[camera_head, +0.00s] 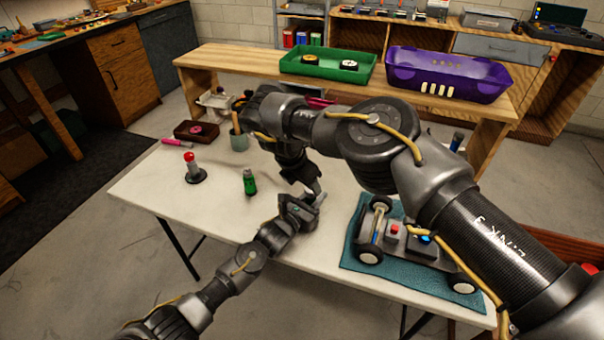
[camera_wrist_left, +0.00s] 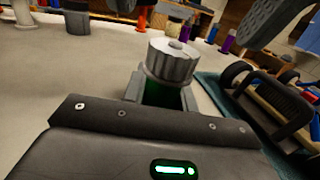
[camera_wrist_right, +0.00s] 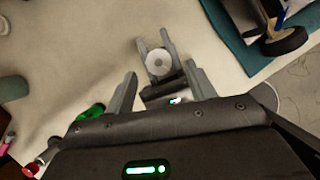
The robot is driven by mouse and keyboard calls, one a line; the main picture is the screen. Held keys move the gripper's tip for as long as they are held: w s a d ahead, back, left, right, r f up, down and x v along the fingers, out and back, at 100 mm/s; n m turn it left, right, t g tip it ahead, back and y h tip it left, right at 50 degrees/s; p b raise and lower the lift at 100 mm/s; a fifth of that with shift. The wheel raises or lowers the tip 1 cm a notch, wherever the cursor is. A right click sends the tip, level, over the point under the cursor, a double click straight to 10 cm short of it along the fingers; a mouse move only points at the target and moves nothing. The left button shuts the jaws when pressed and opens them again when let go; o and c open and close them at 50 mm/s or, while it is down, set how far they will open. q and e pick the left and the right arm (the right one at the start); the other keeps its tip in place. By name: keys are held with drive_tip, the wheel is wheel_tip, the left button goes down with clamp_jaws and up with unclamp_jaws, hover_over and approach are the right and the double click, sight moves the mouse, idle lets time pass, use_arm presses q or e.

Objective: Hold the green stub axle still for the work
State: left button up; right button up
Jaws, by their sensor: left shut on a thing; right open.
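My left gripper (camera_head: 308,203) is shut on the green stub axle (camera_wrist_left: 178,97) above the table's front part. Its green part shows between the fingers in the left wrist view; the rest is hidden. That piece also shows face-on in the right wrist view (camera_wrist_right: 158,62), between the left fingers. My right gripper (camera_wrist_right: 161,76) is open and empty, pointing down toward the held piece. Whether its fingers touch anything is not clear.
The racecar chassis (camera_head: 400,240) is on a teal mat (camera_head: 352,262) at right. Green (camera_head: 300,66) and purple (camera_head: 446,72) trays are on the back bench.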

sight(311, 190)
drive_tip(key=shift+v, duration=2.35)
drive_tip(key=shift+w, duration=0.1)
drive_tip(key=f+n+y, duration=0.1)
drive_tip(key=n+y, duration=0.2)
drive_tip(key=y, duration=0.1)
drive_tip(key=w+f+n+t+y, duration=0.1)
drive_tip(key=n+y, duration=0.3)
drive_tip(key=w+d+f+n+t+y, duration=0.1)
drive_tip(key=n+y, duration=0.2)
drive_tip(key=y, duration=0.1)
drive_tip(key=shift+d+f, duration=0.1)
drive_tip(key=shift+f, duration=0.15)
drive_tip(key=s+d+n+t+y, duration=0.1)
drive_tip(key=s+d+n+t, duration=0.3)
drive_tip(key=s+d+n, duration=0.6)
drive_tip(key=w+a+f, duration=0.1)
drive_tip(key=w+a, duration=0.1)
drive_tip(key=w, duration=0.1)
drive_tip(key=w+a+f+m, duration=0.1)
drive_tip(key=w+a+f, duration=0.1)
drive_tip(key=w, duration=0.1)
drive_tip(key=w+a+f+m, duration=0.1)
drive_tip(key=w+a, duration=0.1)
drive_tip(key=w, duration=0.1)
drive_tip(key=shift+a+f, duration=0.3)
drive_tip(key=shift+a, duration=0.1)
